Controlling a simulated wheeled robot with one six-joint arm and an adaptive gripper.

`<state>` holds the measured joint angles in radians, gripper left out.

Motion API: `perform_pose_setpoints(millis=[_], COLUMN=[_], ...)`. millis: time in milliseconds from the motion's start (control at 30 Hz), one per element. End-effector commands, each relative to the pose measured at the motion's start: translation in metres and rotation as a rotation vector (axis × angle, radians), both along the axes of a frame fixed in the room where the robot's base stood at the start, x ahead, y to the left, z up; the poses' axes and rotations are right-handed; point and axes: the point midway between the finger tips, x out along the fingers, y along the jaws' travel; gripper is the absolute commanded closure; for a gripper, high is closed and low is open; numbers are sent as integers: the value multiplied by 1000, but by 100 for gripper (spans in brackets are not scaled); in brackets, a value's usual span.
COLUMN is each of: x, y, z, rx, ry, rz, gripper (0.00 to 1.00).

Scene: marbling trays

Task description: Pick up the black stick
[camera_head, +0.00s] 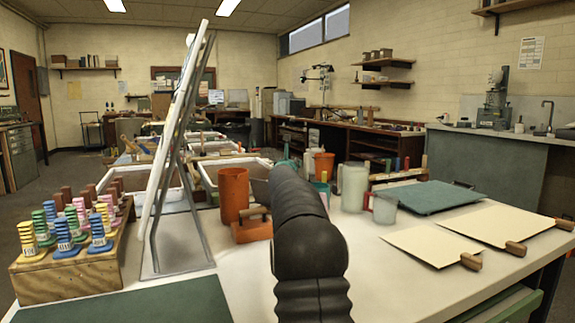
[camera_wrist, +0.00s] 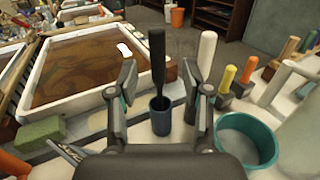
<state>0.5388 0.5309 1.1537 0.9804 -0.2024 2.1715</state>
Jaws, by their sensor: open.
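The black stick (camera_wrist: 157,50) stands upright in the wrist view, its lower end inside a small dark blue cup (camera_wrist: 161,118). My gripper (camera_wrist: 160,76) is open, with one finger to the left of the stick and one to the right. A gap shows on both sides, and neither finger appears to touch it. The cup stands below and between the fingers. In the head view my dark arm reaches forward over the table, and I cannot make out the gripper, stick or blue cup there.
A white-rimmed tray (camera_wrist: 38,100) of brown liquid lies left of the cup. A green sponge (camera_wrist: 40,133), a teal bowl (camera_wrist: 272,160) and yellow-tipped (camera_wrist: 228,75) and orange-tipped (camera_wrist: 249,68) sticks are close by. An orange cup (camera_head: 233,192) and a leaning white frame (camera_head: 173,130) stand left of my arm.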

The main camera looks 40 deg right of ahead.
Motion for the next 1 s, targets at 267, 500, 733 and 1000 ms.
perform_pose_setpoints(millis=[267, 500, 733, 1000], x=[21, 38, 41, 41], y=[-15, -29, -32, -31], z=[4, 3, 0, 0], rx=[1, -1, -1, -1], ry=[2, 1, 1, 1], rz=[-1, 0, 0, 0], gripper=[50, 50, 50, 85])
